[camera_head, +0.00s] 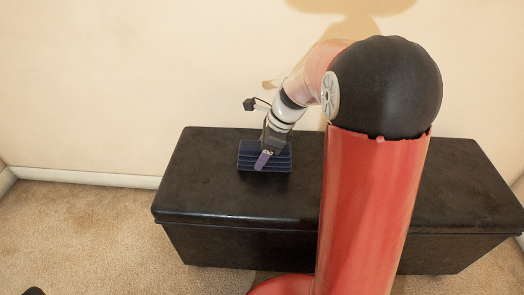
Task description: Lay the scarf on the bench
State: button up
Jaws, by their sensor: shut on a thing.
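The scarf (280,163) shows as a small dark blue, folded, ribbed bundle over the left half of the bench top. The bench (215,202) is long, black and box-shaped, and stands against the wall. My gripper (264,160) points down at the scarf and is shut on it, with a purple finger part in front of the scarf. The scarf is on or just above the bench top; I cannot tell which. The gripper hides the scarf's middle.
My red arm column covers the bench's right-middle part. The bench top is clear left of the scarf and at the far right (460,190). The cream wall (130,80) is close behind. Beige carpet (80,235) lies in front and at the left.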

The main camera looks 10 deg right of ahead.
jog(key=shift+f, duration=0.1)
jog(key=o, duration=1)
jog(key=p+v, duration=0.2)
jog(key=v, duration=1)
jog(key=shift+s+a+r+n+t+h, duration=0.5)
jog(key=shift+s+n+t+h, duration=0.2)
jog(key=shift+s+n, duration=2.85)
jog(key=shift+s+a+r+n+t+h, duration=0.35)
jog(key=shift+s+a+n+t+h, duration=0.3)
jog(key=shift+s+n, duration=2.85)
jog(key=shift+s+a+r+n+t+h, duration=0.5)
jog(key=shift+s+n+t+h, duration=0.25)
jog(key=shift+s+n, duration=2.8)
